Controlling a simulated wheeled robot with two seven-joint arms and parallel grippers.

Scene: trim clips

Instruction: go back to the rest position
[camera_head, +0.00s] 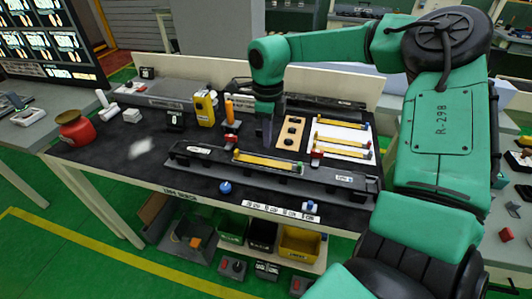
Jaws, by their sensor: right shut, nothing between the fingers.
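My right arm, green with black joints, comes in from the right and reaches over the dark-topped workbench (135,175). My right gripper (267,138) points down behind the long black fixture (215,163), near a tan strip with dark clips (291,133). It is shut with nothing seen in it. More yellow strips (342,140) lie on a white board to the right of the gripper. My left gripper is out of view.
A yellow device (205,108) and an orange bottle (229,108) stand left of the gripper. A red jar (75,128) is at the bench's left end. A blue knob (225,187) sits near the front edge. Bins (299,243) fill the lower shelf. The bench's left front is mostly clear.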

